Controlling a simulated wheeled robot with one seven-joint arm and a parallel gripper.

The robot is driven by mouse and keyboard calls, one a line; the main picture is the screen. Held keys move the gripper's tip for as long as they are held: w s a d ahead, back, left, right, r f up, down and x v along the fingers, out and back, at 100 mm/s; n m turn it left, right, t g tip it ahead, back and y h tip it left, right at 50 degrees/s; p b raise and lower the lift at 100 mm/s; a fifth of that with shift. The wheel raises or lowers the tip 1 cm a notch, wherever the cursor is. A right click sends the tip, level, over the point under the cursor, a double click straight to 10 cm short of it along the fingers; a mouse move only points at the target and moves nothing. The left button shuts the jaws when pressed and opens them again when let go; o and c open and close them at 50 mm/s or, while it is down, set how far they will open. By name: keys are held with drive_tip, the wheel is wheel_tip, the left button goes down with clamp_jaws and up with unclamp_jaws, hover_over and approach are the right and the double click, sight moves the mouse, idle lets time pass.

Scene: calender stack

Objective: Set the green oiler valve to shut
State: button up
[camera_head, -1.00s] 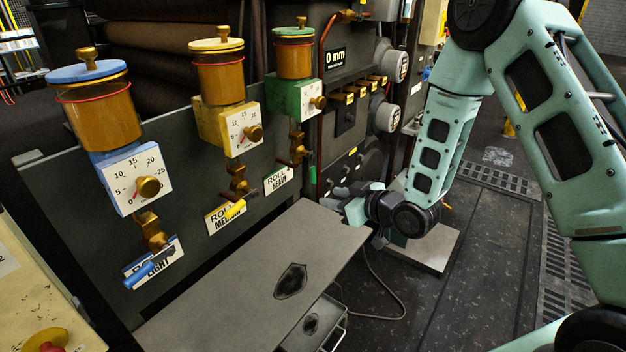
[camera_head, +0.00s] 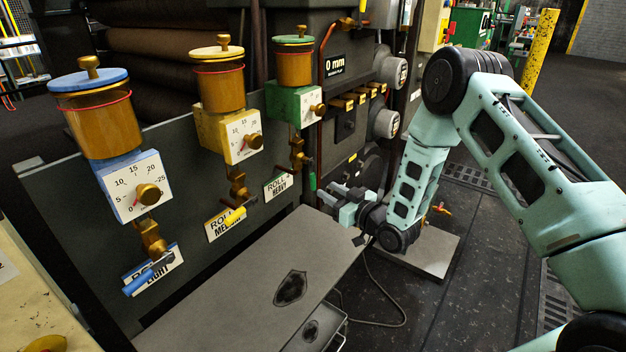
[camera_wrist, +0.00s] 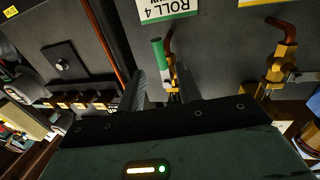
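The green oiler has an amber jar (camera_head: 294,68) with a green lid and a green block with a white dial (camera_head: 309,108), on the dark panel at the right of the row. Its brass valve (camera_head: 298,150) sits below, with a green lever (camera_head: 312,181) pointing down. In the wrist view the green lever (camera_wrist: 158,53) is near the fingertips, beside the brass valve body. My gripper (camera_head: 330,191) is close to the lever, to its right in the head view. In the wrist view my gripper (camera_wrist: 161,75) is open, its fingers apart; contact with the lever cannot be told.
Yellow (camera_head: 218,85) and blue (camera_head: 98,120) oilers with their own valves stand to the left. A grey table (camera_head: 240,290) lies below the panel. A ROLL label (camera_head: 278,185) is beside the green lever. A cable lies on the floor.

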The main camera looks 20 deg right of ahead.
sight(313, 191)
drive_tip(key=x, duration=0.7)
drive_tip(key=shift+w+a+p, duration=0.15)
drive_tip(key=shift+w+p, duration=0.1)
drive_tip(key=shift+p, duration=0.05)
clamp_jaws()
